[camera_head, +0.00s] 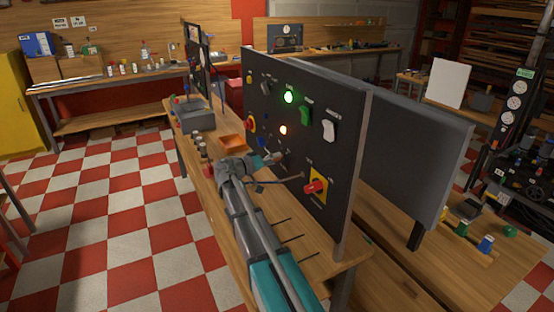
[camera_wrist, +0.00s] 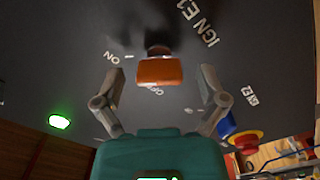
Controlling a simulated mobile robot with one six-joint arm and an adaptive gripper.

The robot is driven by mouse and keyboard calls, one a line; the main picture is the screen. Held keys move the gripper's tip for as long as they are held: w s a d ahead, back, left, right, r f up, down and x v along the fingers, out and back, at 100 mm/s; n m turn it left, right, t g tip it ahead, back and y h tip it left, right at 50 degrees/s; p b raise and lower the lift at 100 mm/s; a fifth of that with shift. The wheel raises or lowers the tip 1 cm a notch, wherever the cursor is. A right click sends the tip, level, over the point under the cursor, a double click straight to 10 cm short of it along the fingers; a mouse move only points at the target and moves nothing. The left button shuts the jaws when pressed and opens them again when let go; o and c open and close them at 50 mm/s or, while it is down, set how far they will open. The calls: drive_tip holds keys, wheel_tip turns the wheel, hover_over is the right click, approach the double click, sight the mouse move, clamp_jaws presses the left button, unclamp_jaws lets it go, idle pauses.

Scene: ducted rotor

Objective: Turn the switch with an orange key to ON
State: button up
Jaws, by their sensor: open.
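In the wrist view the orange key (camera_wrist: 160,71) sticks out of a dark round lock (camera_wrist: 158,50) on the black panel. Its orange head looks wide and level in the picture. The ON label (camera_wrist: 112,57) is to its left, and the OFF label (camera_wrist: 154,90) is partly hidden just below it. My gripper (camera_wrist: 161,78) is open, one finger on each side of the key with gaps between. In the head view my gripper (camera_head: 268,160) is in front of the panel (camera_head: 345,100); I cannot pick out the key there.
A red rotary switch (camera_head: 315,187) on a yellow plate and a lit green lamp (camera_head: 289,97) are on the panel. An orange tray (camera_head: 232,143) lies on the bench.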

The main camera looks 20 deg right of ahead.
drive_tip(key=a, duration=1.1)
drive_tip(key=shift+s, duration=0.2)
drive_tip(key=shift+s, duration=0.1)
drive_tip(key=s+a+f+n+y+p, duration=0.1)
drive_tip(key=s+f+n+y, duration=0.1)
drive_tip(key=s+f+y, duration=0.2)
drive_tip(key=s+a+f+n+y+p, duration=0.2)
drive_tip(key=s+f+y, duration=0.2)
drive_tip(key=s, duration=0.4)
drive_tip(key=s+a+f+n+y+p, duration=0.1)
drive_tip(key=s+f+y, duration=0.3)
drive_tip(key=s, duration=0.3)
drive_tip(key=shift+s+a+f+n+g+y+p, duration=0.15)
drive_tip(key=shift+a+n+g+y+p, duration=0.15)
drive_tip(key=shift+a+n+y+p, duration=0.15)
drive_tip(key=s+a+n+y+p, duration=0.1)
drive_tip(key=s+a+n+y, duration=0.1)
drive_tip(key=s+a+y, duration=0.3)
drive_tip(key=shift+s+a+f, duration=0.15)
drive_tip(key=shift+s+a, duration=0.3)
drive_tip(key=shift+a, duration=0.05)
idle(0.8)
